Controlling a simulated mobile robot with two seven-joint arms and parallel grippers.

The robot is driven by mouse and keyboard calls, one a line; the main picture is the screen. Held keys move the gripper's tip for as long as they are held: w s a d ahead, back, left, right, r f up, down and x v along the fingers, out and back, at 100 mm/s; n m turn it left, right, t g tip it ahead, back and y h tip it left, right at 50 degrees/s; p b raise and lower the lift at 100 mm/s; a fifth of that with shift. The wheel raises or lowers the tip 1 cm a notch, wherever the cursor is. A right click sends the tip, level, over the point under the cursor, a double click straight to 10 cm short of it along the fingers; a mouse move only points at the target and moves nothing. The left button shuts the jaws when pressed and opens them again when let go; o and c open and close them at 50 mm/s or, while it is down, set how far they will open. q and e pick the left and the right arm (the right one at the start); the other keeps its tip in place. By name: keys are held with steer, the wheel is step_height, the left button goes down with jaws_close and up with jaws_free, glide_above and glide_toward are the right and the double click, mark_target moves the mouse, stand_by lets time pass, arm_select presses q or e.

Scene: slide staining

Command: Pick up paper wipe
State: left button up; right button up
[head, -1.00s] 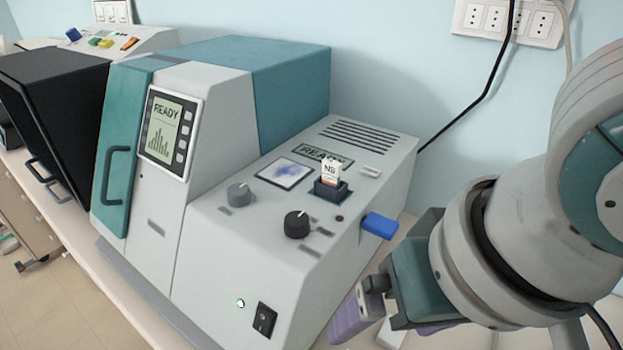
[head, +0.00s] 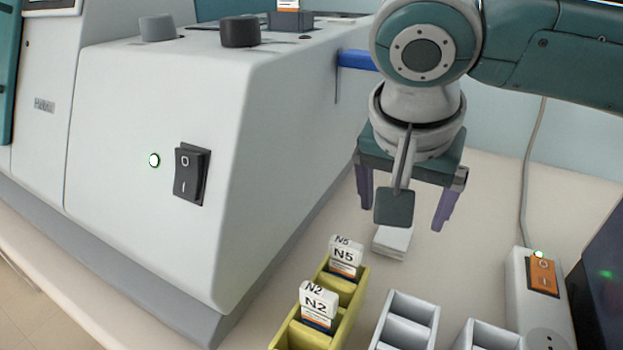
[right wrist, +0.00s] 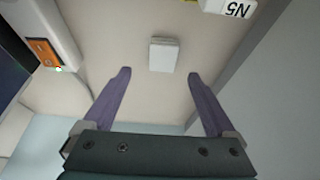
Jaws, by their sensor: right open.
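The paper wipe looks like a small white stack of square sheets (head: 392,241) on the bench, beside the grey machine. It also shows in the right wrist view (right wrist: 164,54), just beyond the fingertips and roughly midway between them. My right gripper (head: 402,220) points down above the wipe with its two purple fingers spread wide. In the right wrist view the open gripper (right wrist: 159,73) holds nothing. In the head view the gripper's camera part hides some of the area above the wipe. My left gripper is not in view.
The grey machine (head: 150,100) stands close on the left. A yellow rack (head: 350,290) with slides labelled N5 (head: 344,256) and N2 (head: 318,303) is in front of the wipe. A pale rack (head: 410,312) stands beside it. A power strip (head: 535,295) and dark box (head: 600,270) are at right.

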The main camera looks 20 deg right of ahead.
mark_target(396, 231)
steer(key=x, duration=0.3)
steer(key=b+x, duration=0.1)
steer(key=x, duration=0.2)
steer(key=shift+w+f, duration=0.1)
steer(key=shift+w, duration=0.2)
steer(key=c, duration=1.4)
step_height(396, 231, up, 10)
steer(key=shift+r+p, duration=0.1)
steer(key=shift+p, duration=0.65)
